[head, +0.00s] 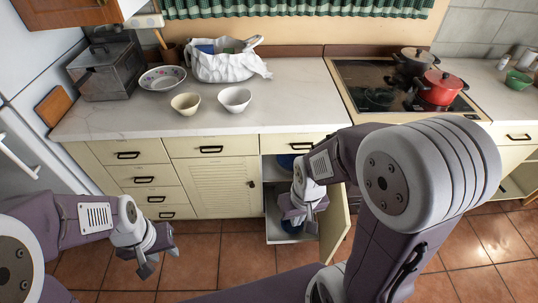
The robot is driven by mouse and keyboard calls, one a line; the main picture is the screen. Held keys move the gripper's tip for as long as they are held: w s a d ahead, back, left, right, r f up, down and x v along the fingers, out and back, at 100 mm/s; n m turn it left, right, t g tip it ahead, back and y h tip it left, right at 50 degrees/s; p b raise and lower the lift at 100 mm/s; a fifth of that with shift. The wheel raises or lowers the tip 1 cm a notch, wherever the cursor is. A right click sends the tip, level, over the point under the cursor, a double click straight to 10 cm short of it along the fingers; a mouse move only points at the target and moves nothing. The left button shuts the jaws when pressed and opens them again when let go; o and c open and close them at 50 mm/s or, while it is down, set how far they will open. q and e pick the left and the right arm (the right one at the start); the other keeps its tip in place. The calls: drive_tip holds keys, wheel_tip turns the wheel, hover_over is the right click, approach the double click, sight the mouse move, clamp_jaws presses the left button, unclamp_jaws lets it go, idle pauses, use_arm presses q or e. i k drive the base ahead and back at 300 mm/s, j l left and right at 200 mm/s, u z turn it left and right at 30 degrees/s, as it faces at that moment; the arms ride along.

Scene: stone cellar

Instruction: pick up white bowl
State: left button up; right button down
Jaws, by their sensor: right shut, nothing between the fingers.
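The white bowl (235,98) stands upright on the pale countertop, near its front edge. A cream bowl (186,103) stands just left of it, and a wider patterned bowl (162,78) is behind that. My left gripper (159,261) is low over the floor in front of the drawers, well below the counter, with its fingers apart and empty. My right gripper (299,220) is shut and empty, low in front of the open lower cabinet. Both grippers are far from the white bowl.
The cabinet door (334,223) stands open beside my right gripper. A white bag (222,66) lies behind the bowls and a metal box (106,68) stands at the left. A red pot (441,88) is on the stove. The counter right of the white bowl (297,98) is clear.

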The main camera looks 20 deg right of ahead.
sight(235, 99)
drive_tip(key=i+u, duration=0.3)
drive_tip(key=i, duration=0.2)
drive_tip(key=i+l+u, duration=0.1)
drive_tip(key=i+u, duration=0.2)
drive_tip(key=i, duration=0.15)
